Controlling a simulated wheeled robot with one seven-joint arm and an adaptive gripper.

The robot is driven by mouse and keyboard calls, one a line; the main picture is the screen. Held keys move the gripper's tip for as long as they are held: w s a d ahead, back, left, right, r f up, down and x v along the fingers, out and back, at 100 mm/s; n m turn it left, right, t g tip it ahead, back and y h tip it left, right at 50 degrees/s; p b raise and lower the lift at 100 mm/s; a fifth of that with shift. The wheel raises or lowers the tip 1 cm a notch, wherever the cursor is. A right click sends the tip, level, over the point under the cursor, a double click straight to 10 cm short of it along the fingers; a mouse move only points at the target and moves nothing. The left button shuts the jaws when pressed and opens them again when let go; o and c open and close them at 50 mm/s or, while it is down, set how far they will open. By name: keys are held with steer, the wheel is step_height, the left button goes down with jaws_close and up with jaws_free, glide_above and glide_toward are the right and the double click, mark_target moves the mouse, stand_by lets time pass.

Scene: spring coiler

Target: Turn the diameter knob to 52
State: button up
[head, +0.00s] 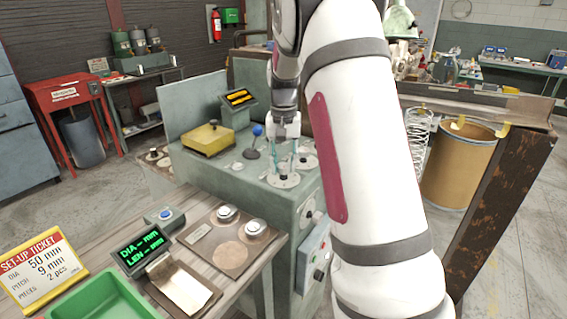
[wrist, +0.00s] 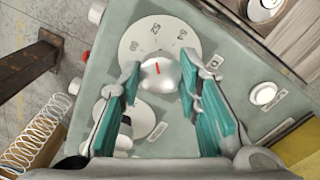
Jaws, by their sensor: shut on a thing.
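The knob (wrist: 160,76) is pale and rounded with a red pointer mark. In the head view my gripper (head: 284,160) points down over the dial plate (head: 283,181) on top of the green machine (head: 245,181), and the knob is hard to make out between the fingers. A display (head: 140,248) reads "DIA -- mm, LEN -- mm".
A set-up ticket (head: 38,268) reads DIA 50 mm, pitch 9 mm, 2 pcs. A blue-topped lever (head: 257,131) and a yellow box (head: 208,139) stand left of my gripper. A wire spring (head: 417,140) and a brown bin (head: 459,165) are to the right. A green tray (head: 100,300) is at front left.

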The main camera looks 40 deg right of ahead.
mark_target(284, 165)
stand_by(0.4)
steer(key=o, duration=1.1)
steer(key=shift+o, duration=0.2)
step_height(284, 165, up, 12)
